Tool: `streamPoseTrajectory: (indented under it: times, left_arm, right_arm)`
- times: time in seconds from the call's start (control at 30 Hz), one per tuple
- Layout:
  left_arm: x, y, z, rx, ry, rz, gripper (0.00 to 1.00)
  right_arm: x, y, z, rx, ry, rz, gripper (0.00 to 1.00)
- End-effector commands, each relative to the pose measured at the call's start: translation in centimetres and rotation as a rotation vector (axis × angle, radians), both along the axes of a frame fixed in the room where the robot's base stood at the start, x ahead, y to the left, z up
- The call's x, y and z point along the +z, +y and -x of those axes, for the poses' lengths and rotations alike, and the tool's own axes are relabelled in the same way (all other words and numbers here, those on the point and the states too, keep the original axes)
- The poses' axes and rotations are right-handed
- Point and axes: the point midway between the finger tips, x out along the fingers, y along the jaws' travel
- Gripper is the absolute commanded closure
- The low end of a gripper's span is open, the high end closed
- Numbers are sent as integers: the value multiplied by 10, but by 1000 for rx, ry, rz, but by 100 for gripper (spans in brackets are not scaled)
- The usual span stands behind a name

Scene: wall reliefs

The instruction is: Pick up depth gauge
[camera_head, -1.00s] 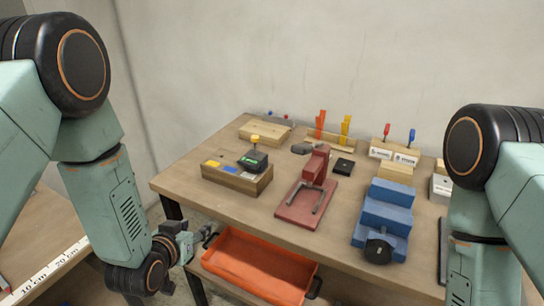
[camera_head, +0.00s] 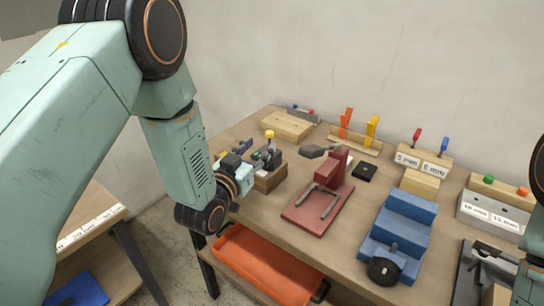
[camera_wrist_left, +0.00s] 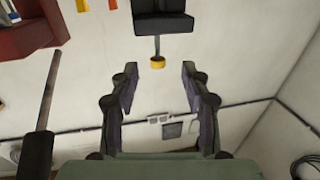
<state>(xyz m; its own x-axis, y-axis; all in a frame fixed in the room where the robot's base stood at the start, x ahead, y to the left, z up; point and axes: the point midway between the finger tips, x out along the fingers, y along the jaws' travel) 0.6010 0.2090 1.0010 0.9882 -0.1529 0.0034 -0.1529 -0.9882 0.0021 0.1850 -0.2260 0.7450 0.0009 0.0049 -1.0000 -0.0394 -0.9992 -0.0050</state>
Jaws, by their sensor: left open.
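The depth gauge is a dark block with a rod and a yellow knob (camera_head: 269,134) on its top, at the wooden block (camera_head: 270,180) on the left of the bench. My left gripper (camera_head: 252,156) is beside it and hides most of its body in the head view. In the left wrist view the dark gauge (camera_wrist_left: 162,22) appears at the top centre, its yellow knob (camera_wrist_left: 157,62) lying between the lines of the two open fingers (camera_wrist_left: 160,80). The fingers are apart and empty. Part of my right gripper (camera_head: 484,258) seems to show at the lower right; its jaws are unclear.
A red stand (camera_head: 310,212) is right of the gauge, and a blue stepped block (camera_head: 400,232) is further right. Wooden holders with coloured handles (camera_head: 424,158) line the back. An orange drawer (camera_head: 262,266) is below the bench's front edge.

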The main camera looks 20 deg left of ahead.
Motion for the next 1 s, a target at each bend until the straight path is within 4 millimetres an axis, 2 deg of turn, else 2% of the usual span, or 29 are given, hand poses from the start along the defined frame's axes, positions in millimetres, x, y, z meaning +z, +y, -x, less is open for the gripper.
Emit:
streamPoseTrajectory:
  times: [0.43, 0.77, 1.0]
  left_arm:
    - [3, -13, -54, -4, 0, -1, 53]
    - [3, -17, -62, -5, 2, 0, 53]
    - [3, -16, -62, -5, 2, 0, 73]
  right_arm:
    - [2, 0, 0, 0, 0, 0, 58]
    - [2, 0, 0, 0, 0, 0, 58]
    - [2, 0, 0, 0, 0, 0, 58]
